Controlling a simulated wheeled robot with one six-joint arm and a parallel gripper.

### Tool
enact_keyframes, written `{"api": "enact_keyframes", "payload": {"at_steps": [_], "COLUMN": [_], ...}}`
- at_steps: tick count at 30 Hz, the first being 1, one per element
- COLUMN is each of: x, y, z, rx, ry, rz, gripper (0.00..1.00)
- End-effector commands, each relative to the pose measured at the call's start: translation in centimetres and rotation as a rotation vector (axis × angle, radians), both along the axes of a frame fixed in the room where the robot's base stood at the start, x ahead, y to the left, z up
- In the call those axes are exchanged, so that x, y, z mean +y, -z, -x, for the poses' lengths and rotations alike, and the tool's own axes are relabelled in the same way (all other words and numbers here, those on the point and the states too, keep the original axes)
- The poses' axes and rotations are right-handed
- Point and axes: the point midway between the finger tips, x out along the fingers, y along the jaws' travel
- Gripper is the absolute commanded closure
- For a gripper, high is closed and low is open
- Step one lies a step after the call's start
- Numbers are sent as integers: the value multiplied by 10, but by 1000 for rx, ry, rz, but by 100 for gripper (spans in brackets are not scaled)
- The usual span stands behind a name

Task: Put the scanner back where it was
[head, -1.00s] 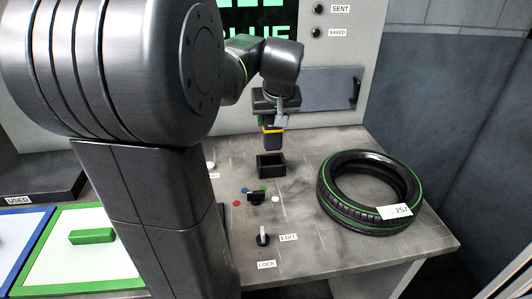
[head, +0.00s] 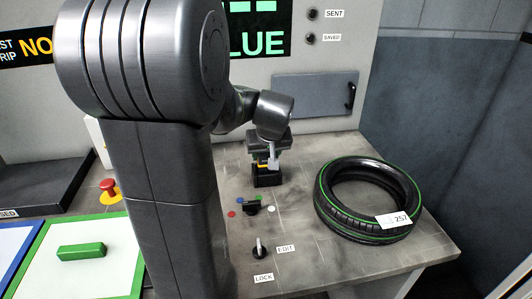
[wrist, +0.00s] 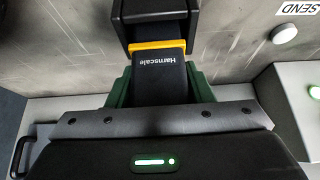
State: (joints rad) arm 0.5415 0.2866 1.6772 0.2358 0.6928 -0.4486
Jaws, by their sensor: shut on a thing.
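My gripper (head: 268,157) is shut on the scanner, pointing down over the small black holder (head: 267,181) on the bench. In the wrist view the scanner (wrist: 160,75) is a dark body lettered "Hamscale" with a yellow band, held between green fingers. Its far end reaches the black holder (wrist: 160,12), with the yellow band close to the holder's edge. I cannot tell how deep the scanner sits in it. In the head view my gripper hides most of the scanner.
A tyre (head: 368,200) with a green stripe and a "257" tag lies to the right. A selector knob (head: 252,207) among coloured dots and a lock/edit switch (head: 259,248) stand in front of the holder. A panel with a handled door (head: 315,94) rises behind.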

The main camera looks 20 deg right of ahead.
Motion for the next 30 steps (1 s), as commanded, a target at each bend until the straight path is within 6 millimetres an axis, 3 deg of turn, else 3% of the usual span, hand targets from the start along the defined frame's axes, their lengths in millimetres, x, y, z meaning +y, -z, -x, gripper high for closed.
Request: {"api": "enact_keyframes", "payload": {"at_steps": [7,8,11,23,30], "x": [0,0,0,0,4], "y": [2,2,1,-5,-42], "z": [0,0,0,1,21], "rx": [-2,-1,-1,-2,-6], "ry": [0,0,0,0,1], "rz": [1,0,0,1,5], "gripper": [82,51,32,31,31]}}
